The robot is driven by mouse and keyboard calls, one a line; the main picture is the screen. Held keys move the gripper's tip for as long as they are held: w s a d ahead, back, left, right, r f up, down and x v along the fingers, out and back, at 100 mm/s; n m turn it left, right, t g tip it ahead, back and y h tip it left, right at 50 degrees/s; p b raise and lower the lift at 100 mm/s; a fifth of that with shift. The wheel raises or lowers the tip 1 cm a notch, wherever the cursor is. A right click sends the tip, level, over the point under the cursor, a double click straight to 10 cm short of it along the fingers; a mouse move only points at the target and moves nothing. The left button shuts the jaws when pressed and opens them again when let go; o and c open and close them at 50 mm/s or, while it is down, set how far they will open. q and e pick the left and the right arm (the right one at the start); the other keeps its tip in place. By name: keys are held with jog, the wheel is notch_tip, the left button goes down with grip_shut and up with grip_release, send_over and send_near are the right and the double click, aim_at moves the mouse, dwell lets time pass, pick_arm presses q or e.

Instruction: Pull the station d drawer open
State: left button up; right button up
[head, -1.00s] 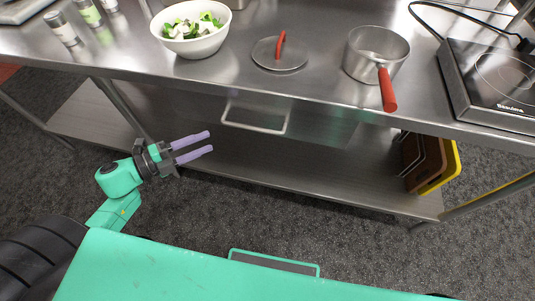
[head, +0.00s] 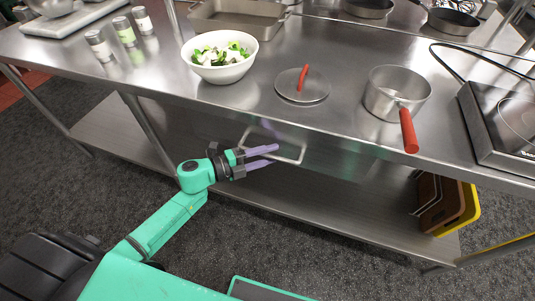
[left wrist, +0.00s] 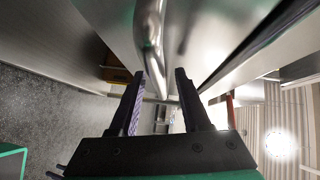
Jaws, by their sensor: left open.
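The drawer handle (head: 291,158) is a pale metal bar loop on the front of the steel table, below its top edge. The drawer front behind it looks shut. I cannot tell whether the fingers touch the bar. My right gripper is not in view.
On the tabletop are a salad bowl (head: 219,70), a lid (head: 302,90), a saucepan (head: 385,95) with a red handle over the edge, and an induction hob (head: 515,120). Cutting boards (head: 445,205) stand on the lower shelf (head: 330,205). Shelf space beneath the handle is clear.

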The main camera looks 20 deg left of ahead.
pick_arm(q)
grip_shut()
dwell(1.4)
